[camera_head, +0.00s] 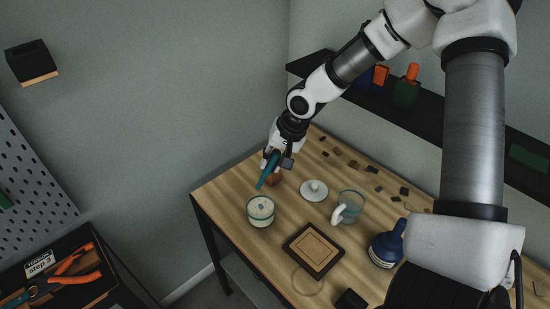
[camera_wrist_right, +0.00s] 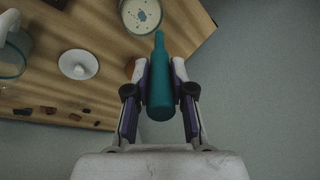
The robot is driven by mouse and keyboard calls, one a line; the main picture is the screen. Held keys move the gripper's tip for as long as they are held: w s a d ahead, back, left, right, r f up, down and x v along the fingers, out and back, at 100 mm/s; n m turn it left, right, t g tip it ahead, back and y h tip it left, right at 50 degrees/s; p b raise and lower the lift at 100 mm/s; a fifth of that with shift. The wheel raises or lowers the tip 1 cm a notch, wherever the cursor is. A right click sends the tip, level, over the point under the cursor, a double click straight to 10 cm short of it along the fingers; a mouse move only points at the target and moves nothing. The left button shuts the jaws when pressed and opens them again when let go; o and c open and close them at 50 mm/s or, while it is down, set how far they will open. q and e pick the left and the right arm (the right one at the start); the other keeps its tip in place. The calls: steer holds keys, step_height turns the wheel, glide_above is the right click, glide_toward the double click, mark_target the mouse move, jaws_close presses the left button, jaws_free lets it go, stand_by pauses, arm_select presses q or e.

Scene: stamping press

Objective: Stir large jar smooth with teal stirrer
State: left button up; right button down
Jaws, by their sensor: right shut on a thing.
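The teal stirrer (camera_head: 267,170) is held in my right gripper (camera_head: 277,160), tilted, with its lower end above the table near the jar. In the right wrist view the stirrer (camera_wrist_right: 160,85) sits between both fingers of the right gripper (camera_wrist_right: 161,80), which is shut on it. A large glass jar (camera_head: 260,211) with pale contents and teal specks stands open at the table's left corner; the wrist view shows its contents (camera_wrist_right: 141,14) from above. The stirrer is apart from the jar in the head view. My left gripper is not in view.
A white lid (camera_head: 314,190) lies beside a glass mug (camera_head: 348,207). A framed wooden board (camera_head: 314,250) and a blue bottle (camera_head: 387,245) are on the table (camera_head: 228,197). Small dark chips lie at the back edge. A dark shelf (camera_head: 440,121) runs along the wall.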

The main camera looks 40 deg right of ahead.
steer(key=f+b, duration=0.2)
steer(key=f, duration=0.1)
steer(key=f+b, duration=0.3)
steer(key=f, duration=0.1)
steer(key=f+b, duration=0.3)
steer(key=f, duration=0.1)
steer(key=shift+s+a+f, duration=0.1)
steer(key=shift+s, duration=0.2)
steer(key=shift+w, duration=0.1)
